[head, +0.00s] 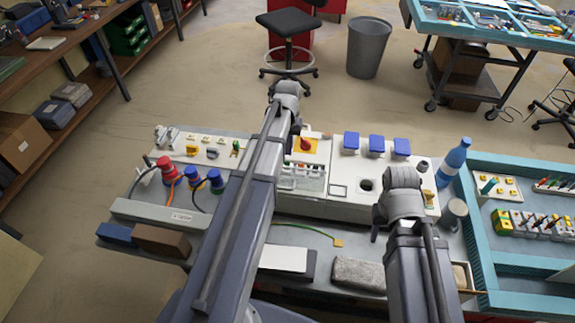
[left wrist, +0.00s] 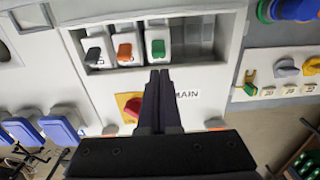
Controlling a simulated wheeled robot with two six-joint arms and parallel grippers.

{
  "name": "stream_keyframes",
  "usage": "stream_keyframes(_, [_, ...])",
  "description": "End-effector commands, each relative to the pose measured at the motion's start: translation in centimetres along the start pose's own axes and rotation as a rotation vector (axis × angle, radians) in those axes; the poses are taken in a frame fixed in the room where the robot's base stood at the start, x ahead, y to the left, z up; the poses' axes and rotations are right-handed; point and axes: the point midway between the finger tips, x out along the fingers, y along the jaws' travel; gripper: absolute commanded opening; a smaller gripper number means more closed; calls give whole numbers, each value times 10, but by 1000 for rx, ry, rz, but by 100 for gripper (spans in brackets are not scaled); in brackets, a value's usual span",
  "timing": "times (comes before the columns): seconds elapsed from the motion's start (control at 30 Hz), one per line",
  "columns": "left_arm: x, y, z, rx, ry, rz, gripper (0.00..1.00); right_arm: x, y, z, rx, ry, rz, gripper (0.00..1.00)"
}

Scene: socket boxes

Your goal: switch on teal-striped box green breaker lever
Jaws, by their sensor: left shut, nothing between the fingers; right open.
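In the left wrist view, a white panel holds a recessed row of breakers. Its green breaker lever (left wrist: 158,48) stands to the right of an orange lever (left wrist: 125,51) and a black lever (left wrist: 94,55). My left gripper (left wrist: 159,73) is shut and empty, its tips just below the green lever in the picture; I cannot tell whether they touch. In the head view the breaker box (head: 312,178) is partly hidden by my left arm, and no teal stripe is clear. My right gripper (head: 377,222) is over the bench's right part, largely hidden by its own wrist.
A red knob on a yellow plate (head: 304,146) is beside the breakers. Blue-lidded sockets (head: 376,144) stand to the right. Red and blue plugs (head: 165,168) with cables are on the left. A blue bottle (head: 454,158) and a teal tray (head: 477,240) are at the right.

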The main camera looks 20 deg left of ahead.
Motion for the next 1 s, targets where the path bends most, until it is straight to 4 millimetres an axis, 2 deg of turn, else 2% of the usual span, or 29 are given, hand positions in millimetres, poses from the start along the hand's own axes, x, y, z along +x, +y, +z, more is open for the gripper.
stream_keyframes(0.43, [5,0,0,0,0,0,0,5,0,0,0,0,0,45])
stream_keyframes(0.83, [35,0,0,0,0,0,0,34,-3,-2,0,0,0,45])
stream_keyframes(1.0, [40,0,0,0,0,0,0,40,-4,-2,0,0,0,45])
